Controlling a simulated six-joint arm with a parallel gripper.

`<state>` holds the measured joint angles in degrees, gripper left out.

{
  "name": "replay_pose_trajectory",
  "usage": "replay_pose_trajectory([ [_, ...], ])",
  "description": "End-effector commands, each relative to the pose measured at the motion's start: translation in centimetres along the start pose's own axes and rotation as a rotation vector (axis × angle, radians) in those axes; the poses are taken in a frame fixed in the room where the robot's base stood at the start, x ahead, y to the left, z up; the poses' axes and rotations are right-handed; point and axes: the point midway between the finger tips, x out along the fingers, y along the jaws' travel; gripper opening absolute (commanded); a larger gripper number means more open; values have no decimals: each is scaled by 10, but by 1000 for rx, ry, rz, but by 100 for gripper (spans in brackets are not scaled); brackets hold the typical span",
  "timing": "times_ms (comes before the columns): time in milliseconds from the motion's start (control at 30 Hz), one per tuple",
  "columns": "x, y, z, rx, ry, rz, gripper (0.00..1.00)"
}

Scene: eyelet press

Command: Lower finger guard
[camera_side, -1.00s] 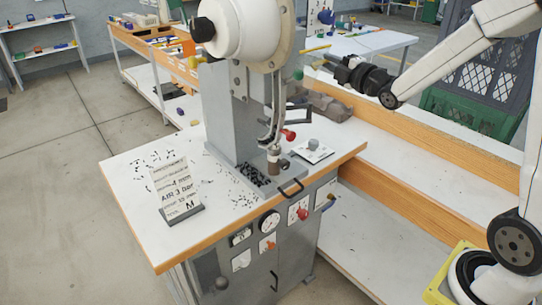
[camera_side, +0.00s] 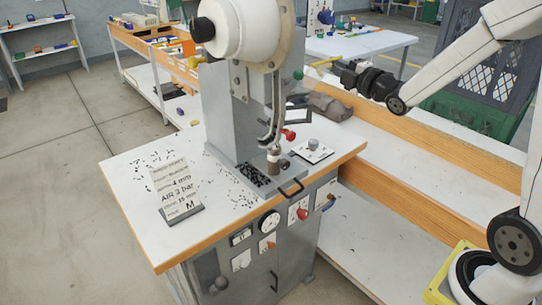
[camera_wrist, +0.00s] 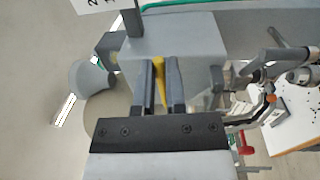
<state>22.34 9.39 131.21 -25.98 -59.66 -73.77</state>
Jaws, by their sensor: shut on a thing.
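My gripper (camera_side: 343,68) is high at the right of the press (camera_side: 232,110) in the side view, pointing left toward the press head. In the wrist view, its two dark fingers (camera_wrist: 160,72) are shut on a narrow yellow piece (camera_wrist: 160,88), which looks like the finger guard's handle. The yellow piece also shows as a short bar just left of the fingertips in the side view (camera_side: 324,62). How it joins the press is hidden behind the press head. A dark rectangular frame (camera_side: 299,114) shows low beside the column; I cannot tell whether it belongs to the guard.
The bench top (camera_side: 130,188) carries a printed sign (camera_side: 177,188), scattered small dark pieces and a plate with a grey knob (camera_side: 314,146). A red knob (camera_side: 289,135) stands out near the press tooling. A wooden-edged bench (camera_side: 430,140) lies below my arm.

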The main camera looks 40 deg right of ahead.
Motion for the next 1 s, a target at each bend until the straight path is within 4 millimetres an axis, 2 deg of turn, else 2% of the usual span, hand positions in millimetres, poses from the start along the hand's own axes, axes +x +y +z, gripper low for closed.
replay_pose_trajectory([
  [1000,-18,-11,0,1,-1,-12,0],
])
